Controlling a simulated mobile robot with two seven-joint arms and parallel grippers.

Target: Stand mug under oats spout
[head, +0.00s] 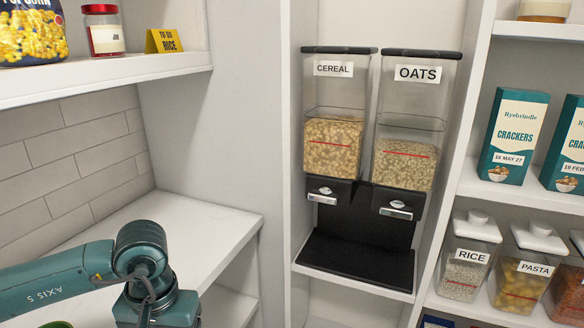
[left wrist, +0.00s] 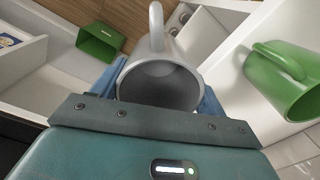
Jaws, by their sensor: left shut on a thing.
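The oats dispenser (head: 407,130) stands on a shelf to the right of the cereal dispenser (head: 334,125) in the head view. The oats spout (head: 396,210) sits at its lower end, above a bare black tray (head: 355,262). My left gripper (left wrist: 158,100) is shut on a light grey mug (left wrist: 158,72), seen in the left wrist view. The mug's handle points to the top of that view and its open mouth faces the camera. In the head view my left arm is at the lower left; its fingers and the mug are below the frame. My right gripper is in neither view.
A green mug (left wrist: 285,82) and a green container (left wrist: 100,42) show in the left wrist view. An upright panel (head: 292,120) stands left of the dispensers. Jars labelled rice (head: 468,268) and pasta (head: 525,280) stand right. The white counter (head: 190,225) is clear near my arm.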

